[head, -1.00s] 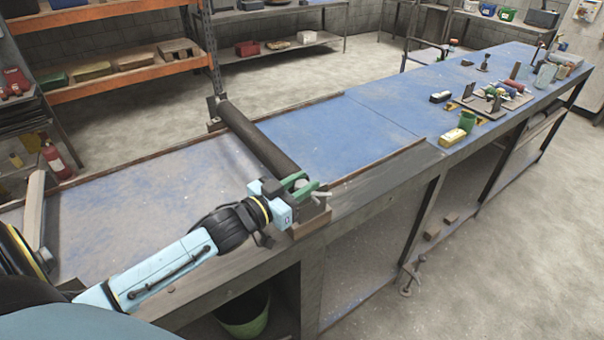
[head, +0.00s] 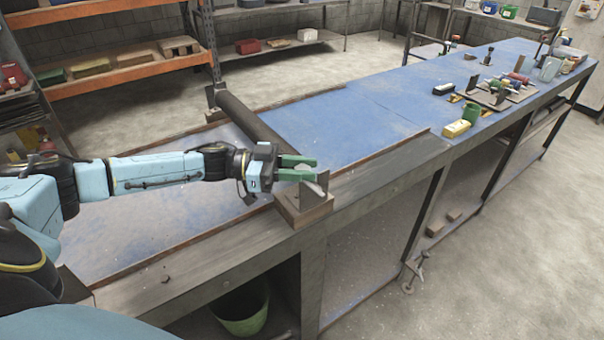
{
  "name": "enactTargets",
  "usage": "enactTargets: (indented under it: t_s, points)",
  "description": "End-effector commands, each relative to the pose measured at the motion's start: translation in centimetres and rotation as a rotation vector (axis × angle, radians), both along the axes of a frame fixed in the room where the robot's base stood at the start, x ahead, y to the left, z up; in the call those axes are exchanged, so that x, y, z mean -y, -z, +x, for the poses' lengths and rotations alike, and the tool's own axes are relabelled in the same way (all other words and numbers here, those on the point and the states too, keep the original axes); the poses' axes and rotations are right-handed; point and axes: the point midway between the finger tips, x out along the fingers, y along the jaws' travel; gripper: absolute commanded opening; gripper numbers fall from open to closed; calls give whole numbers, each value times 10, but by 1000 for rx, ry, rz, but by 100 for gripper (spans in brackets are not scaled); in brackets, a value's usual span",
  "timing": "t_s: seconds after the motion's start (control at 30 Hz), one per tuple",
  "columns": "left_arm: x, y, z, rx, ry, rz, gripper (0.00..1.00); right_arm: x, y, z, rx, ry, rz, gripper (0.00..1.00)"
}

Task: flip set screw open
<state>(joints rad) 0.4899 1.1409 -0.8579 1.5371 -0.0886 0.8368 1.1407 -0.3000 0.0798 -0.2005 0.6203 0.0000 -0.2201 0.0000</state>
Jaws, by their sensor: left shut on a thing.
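A long dark mesh tube (head: 253,119) lies across the blue bench, its near end at a wooden holder block (head: 303,208) with an upright metal plate (head: 323,185). My left gripper (head: 314,168) has green fingers, reaches in from the left and sits over the near end of the tube, just left of the plate. Its fingers lie nearly level and are shut on the set screw, which is mostly hidden between and behind them; a small pale part shows near the fingertips. The tube's far end rests at a metal bracket (head: 212,96). My right gripper is out of view.
Raised wooden strips edge the blue bench top (head: 345,130). The blue surface right of the tube is clear.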

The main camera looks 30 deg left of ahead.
Motion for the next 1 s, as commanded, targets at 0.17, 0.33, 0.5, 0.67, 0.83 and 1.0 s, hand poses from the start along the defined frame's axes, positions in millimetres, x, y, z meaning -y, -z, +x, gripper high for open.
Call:
enactTargets:
  t_s: [0.17,0.33,0.5,0.67,0.83,1.0]
  points:
    - [0,-1,1,4,62,-1,5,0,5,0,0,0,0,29]
    - [1,-1,1,2,92,-4,5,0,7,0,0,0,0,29]
    - [1,-1,1,2,101,-4,5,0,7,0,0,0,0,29]
    - [1,-2,0,2,101,-5,5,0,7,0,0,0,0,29]
    - [1,-2,0,3,101,-4,36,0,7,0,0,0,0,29]
    - [1,-1,0,3,100,-3,49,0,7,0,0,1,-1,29]
